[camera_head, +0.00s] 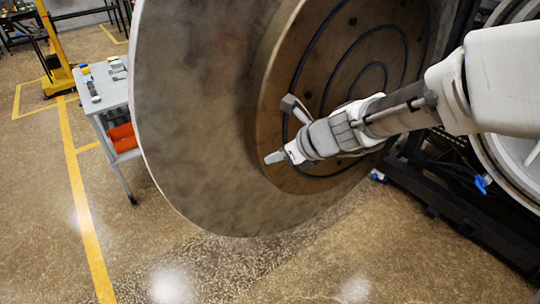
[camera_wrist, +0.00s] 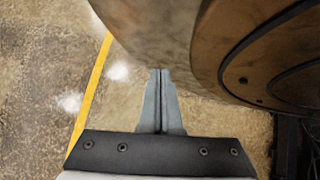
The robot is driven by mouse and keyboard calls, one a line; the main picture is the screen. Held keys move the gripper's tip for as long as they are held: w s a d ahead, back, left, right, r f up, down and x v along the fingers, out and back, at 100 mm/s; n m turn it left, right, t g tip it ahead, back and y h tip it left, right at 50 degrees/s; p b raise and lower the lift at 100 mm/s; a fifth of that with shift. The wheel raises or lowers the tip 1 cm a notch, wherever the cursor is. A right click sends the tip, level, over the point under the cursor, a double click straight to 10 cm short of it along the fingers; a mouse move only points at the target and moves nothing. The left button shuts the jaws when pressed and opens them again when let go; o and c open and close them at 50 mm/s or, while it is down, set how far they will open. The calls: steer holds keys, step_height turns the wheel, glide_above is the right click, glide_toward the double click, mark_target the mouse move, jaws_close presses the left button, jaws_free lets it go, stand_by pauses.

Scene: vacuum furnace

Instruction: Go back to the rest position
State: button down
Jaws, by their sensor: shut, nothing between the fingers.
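My gripper (camera_head: 275,157) is in front of the inner face of the large round furnace door (camera_head: 195,110), near the lower left edge of its brown raised disc (camera_head: 275,85). In the wrist view my gripper (camera_wrist: 160,73) has its two grey fingers together, with nothing between them. The door (camera_wrist: 160,25) and its disc (camera_wrist: 255,45) lie just above and to the right of the fingertips there. I cannot tell whether the fingers touch the door.
A grey cart (camera_head: 104,88) with small items and an orange bin (camera_head: 123,137) stands left of the door. A dark frame (camera_head: 455,205) and the round furnace opening (camera_head: 505,150) are at right. Open floor with yellow lines (camera_head: 82,200) lies at lower left.

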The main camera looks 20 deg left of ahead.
steer(key=s+d+r+n+h+b, duration=0.1)
steer(key=s+d+n, duration=0.4)
steer(key=d, duration=0.5)
steer(key=s+d+r+n+t+h+b, duration=0.1)
steer(key=s+d+n+h, duration=0.3)
steer(key=d+n, duration=0.6)
steer(key=s+d+r+n+h+b, duration=0.1)
steer(key=s+d+n+h+b, duration=0.1)
steer(key=s+d+n, duration=0.5)
steer(key=d+n+h, duration=0.1)
steer(key=d, duration=0.2)
steer(key=shift+s+d+r+t, duration=0.25)
steer(key=shift+s+d+t, duration=0.05)
steer(key=shift+s+t, duration=0.1)
steer(key=shift+a, duration=0.15)
